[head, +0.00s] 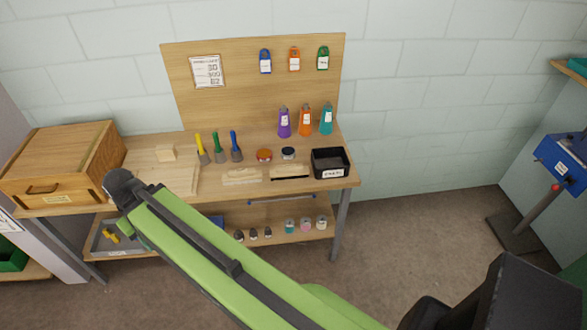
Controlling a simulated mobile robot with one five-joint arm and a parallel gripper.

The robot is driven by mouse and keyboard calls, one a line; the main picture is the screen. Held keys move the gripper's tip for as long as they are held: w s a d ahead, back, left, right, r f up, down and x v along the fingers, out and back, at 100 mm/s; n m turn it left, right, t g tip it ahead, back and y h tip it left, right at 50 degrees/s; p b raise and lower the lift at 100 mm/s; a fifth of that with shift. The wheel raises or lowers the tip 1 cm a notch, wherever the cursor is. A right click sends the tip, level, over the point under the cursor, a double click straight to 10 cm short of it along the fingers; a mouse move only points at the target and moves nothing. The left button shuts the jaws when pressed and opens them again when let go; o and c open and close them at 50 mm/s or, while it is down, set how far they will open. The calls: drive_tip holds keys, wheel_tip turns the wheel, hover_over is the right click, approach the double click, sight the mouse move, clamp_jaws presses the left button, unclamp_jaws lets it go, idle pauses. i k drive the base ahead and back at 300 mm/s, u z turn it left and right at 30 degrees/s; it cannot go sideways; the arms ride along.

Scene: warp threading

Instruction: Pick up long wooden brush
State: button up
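Two long, pale wooden pieces lie side by side near the front edge of the wooden workbench (330,184). The right one (289,170) has a dark strip along its front, like bristles, and looks like a long wooden brush. The left one (242,176) is pale all over and also brush-like; I cannot tell which is meant. Both lie free on the bench. My green arm crosses the foreground up to a dark joint at the left, in front of the bench. I make out no gripper fingers.
A black bin (330,162) stands right of the brushes. Yellow, green and blue-handled tools (218,148) stand left, near a wooden box (62,163). Floor at right (410,225) is clear.

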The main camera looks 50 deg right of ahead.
sight(286, 171)
drive_tip(key=z, duration=0.2)
drive_tip(key=i, duration=0.85)
drive_tip(key=u, duration=0.35)
